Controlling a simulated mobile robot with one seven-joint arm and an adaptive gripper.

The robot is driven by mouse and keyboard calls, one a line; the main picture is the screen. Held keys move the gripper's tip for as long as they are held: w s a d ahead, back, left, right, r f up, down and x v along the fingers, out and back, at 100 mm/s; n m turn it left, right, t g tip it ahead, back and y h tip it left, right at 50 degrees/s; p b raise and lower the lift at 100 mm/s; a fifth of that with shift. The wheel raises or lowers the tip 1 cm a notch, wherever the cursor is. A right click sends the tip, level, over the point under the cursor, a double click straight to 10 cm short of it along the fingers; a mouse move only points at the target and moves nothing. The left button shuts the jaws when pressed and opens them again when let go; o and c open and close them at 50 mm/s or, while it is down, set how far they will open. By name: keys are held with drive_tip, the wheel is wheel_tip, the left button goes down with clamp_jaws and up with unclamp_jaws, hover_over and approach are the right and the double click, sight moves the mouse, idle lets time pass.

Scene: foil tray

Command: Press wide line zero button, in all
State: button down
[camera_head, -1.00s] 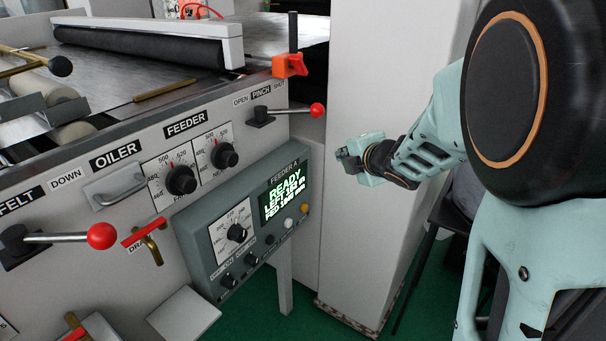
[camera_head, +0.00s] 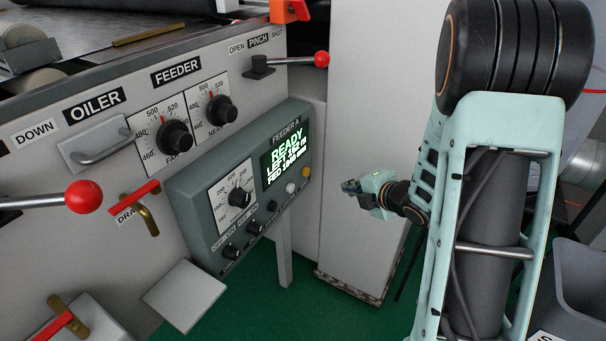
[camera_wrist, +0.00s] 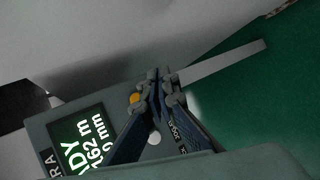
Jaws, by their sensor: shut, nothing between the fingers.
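The grey-green feeder control box (camera_head: 185,215) sits on the machine front; its lit screen (camera_head: 285,163) reads READY. Right of and below the screen are a yellow button (camera_head: 306,172), a white button (camera_head: 290,188) and a black button or knob (camera_head: 272,207). Their small labels are unreadable, so I cannot tell which is the line zero button. My gripper (camera_head: 350,186) is shut and empty, right of the box and apart from it. In the wrist view the shut fingertips (camera_wrist: 157,88) lie near the yellow button (camera_wrist: 134,98) and white button (camera_wrist: 155,137), partly blocking the box.
A red-knobbed pinch lever (camera_head: 320,59) sticks out above the box. Another red-knobbed lever (camera_head: 84,197) and a brass drain valve (camera_head: 148,215) are at the left. A pale column (camera_head: 345,240) stands behind my gripper. Open green floor (camera_head: 250,310) lies below.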

sight(306, 172)
drive_tip(key=w+a, duration=0.5)
drive_tip(key=a, duration=0.2)
drive_tip(key=shift+b, duration=0.45)
drive_tip(key=shift+w+a, duration=0.1)
idle(1.3)
drive_tip(key=shift+w+a+b, duration=0.25)
drive_tip(key=shift+a+b, duration=0.05)
drive_tip(key=shift+w+a, duration=0.3)
drive_tip(key=shift+a, duration=0.1)
idle(0.8)
drive_tip(key=shift+s+d, duration=0.6)
drive_tip(key=shift+d, duration=0.1)
